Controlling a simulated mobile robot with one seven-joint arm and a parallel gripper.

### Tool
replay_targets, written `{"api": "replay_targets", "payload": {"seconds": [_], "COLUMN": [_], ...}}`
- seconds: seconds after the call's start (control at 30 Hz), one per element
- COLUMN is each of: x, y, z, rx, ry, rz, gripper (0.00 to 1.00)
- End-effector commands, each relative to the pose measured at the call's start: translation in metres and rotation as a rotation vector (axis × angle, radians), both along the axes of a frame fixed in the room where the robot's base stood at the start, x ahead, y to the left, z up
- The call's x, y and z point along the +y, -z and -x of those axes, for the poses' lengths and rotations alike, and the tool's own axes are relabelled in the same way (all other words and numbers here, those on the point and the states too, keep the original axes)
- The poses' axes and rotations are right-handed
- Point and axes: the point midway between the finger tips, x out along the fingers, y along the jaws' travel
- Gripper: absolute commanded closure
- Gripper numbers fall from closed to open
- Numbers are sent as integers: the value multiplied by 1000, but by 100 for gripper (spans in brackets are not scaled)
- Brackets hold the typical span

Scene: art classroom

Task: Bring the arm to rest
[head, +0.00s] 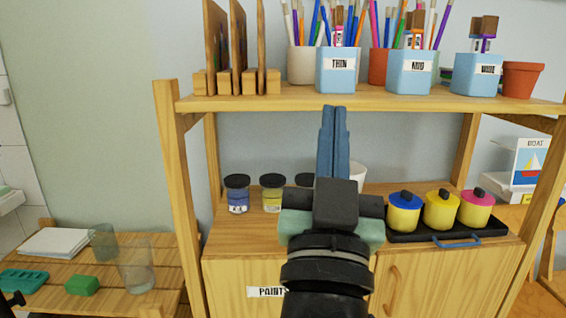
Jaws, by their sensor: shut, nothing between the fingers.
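My gripper (333,112) is in the middle of the head view, pointing up and away from me. Its two blue fingers are together with nothing between them. The fingertips overlap the front edge of the wooden shelf's top board (285,100) in the picture, just below the blue cup labelled THIN (338,82). I cannot tell how far they are from it. My arm and gripper body hide part of the lower shelf, including most of a white container (357,175) and part of a dark-lidded jar (304,181).
Brush cups, including the MID cup (410,82), and a terracotta pot (522,80) stand on the top board. Below are paint jars (272,197) and a black tray (402,237) with yellow pots (441,211). A slatted table (110,300) with glasses (136,272) stands left.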

Motion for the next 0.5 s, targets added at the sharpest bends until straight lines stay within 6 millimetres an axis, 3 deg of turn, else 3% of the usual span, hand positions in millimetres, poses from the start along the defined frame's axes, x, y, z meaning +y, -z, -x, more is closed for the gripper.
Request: {"api": "replay_targets", "payload": {"seconds": [0.03,0.23,0.3,0.5], "x": [13,56,53,52], "y": [-32,-114,-141,-198], "z": [23,111,100,99], "rx": [-57,-220,-196,-194], "ry": [-26,-121,-112,-112], "rz": [12,80,75,74], "gripper": [100,100,100,100]}}
